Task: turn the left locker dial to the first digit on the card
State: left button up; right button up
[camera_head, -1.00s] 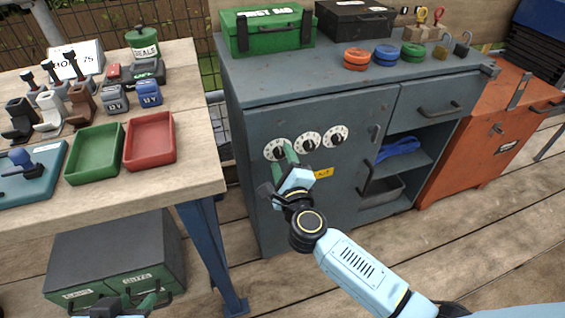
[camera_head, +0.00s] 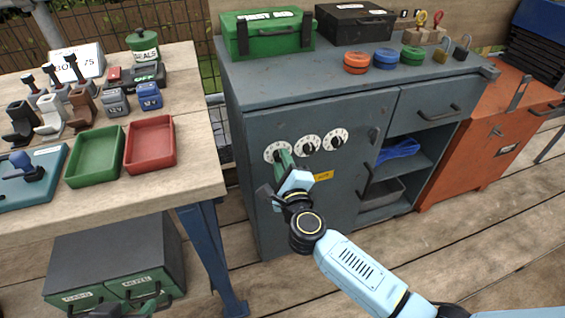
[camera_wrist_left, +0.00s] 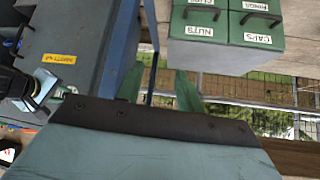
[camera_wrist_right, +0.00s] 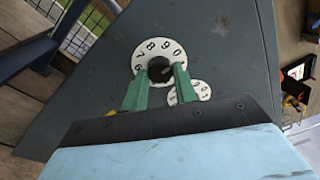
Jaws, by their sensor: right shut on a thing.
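The left locker dial (camera_head: 274,151) is a white numbered disc with a black knob on the grey cabinet door. My right gripper (camera_head: 283,157) is at this dial. In the right wrist view its green fingers (camera_wrist_right: 158,84) sit on either side of the black knob (camera_wrist_right: 159,69), with digits including 7, 8, 9 and 0 around it. A white card (camera_head: 90,58) on the workbench reads "JOB" and "75", with dark handles covering part of it. My left gripper (camera_wrist_left: 160,88) is open and empty; only a little of it shows at the bottom of the head view.
Two more dials (camera_head: 308,144) (camera_head: 338,138) are to the right on the same door, close to my right gripper. Green (camera_head: 95,157) and red (camera_head: 150,145) trays lie on the workbench. A drawer box (camera_head: 115,262) stands below it. The cabinet's open shelf is at right.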

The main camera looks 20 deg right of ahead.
pick_arm(q)
jog(key=s+a+f+g+y+p, duration=0.1)
jog(key=s+a+f+g+p, duration=0.2)
jog(key=s, duration=0.4)
pick_arm(e)
jog(key=shift+n+b, duration=0.6)
jog(key=shift+n, duration=0.2)
jog(key=n+p, duration=0.3)
jog(key=n, duration=0.1)
jog(key=shift+n, duration=0.3)
pick_arm(q)
notch_tip(320, 180, down, 10)
jog(key=a+g, duration=0.2)
jog(key=shift+w+a+y+p, duration=0.35)
jog(key=shift+w+a+y, duration=0.05)
jog(key=shift+w, duration=0.05)
pick_arm(e)
jog(key=shift+f+n, duration=0.1)
jog(key=shift+n, duration=0.3)
pick_arm(q)
jog(key=shift+r, duration=0.1)
pick_arm(e)
jog(key=o, duration=1)
jog(key=shift+t, duration=0.3)
